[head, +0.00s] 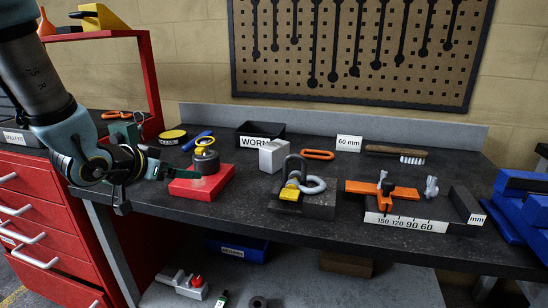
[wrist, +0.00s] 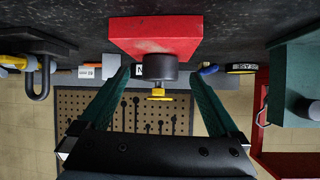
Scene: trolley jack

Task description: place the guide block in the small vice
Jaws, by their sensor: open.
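No part in view is labelled as the guide block or the small vice, and I cannot tell for certain which they are. A plain light-grey block (head: 273,155) stands mid-bench. An orange clamp-like fixture (head: 372,188) lies right of centre behind a number scale. A blue vice-like body (head: 524,205) is at the far right. My gripper (head: 160,172) is open at the bench's left end, pointing at a dark cylinder (head: 206,163) with a yellow top on a red block (head: 203,185). In the wrist view, my open fingers (wrist: 157,76) flank the cylinder (wrist: 148,67); contact is unclear.
A dark block (head: 318,205) with a shackle and ring stands mid-bench, near a black bin (head: 261,134). A red drawer cabinet (head: 45,215) is at the left. A pegboard (head: 360,50) hangs behind.

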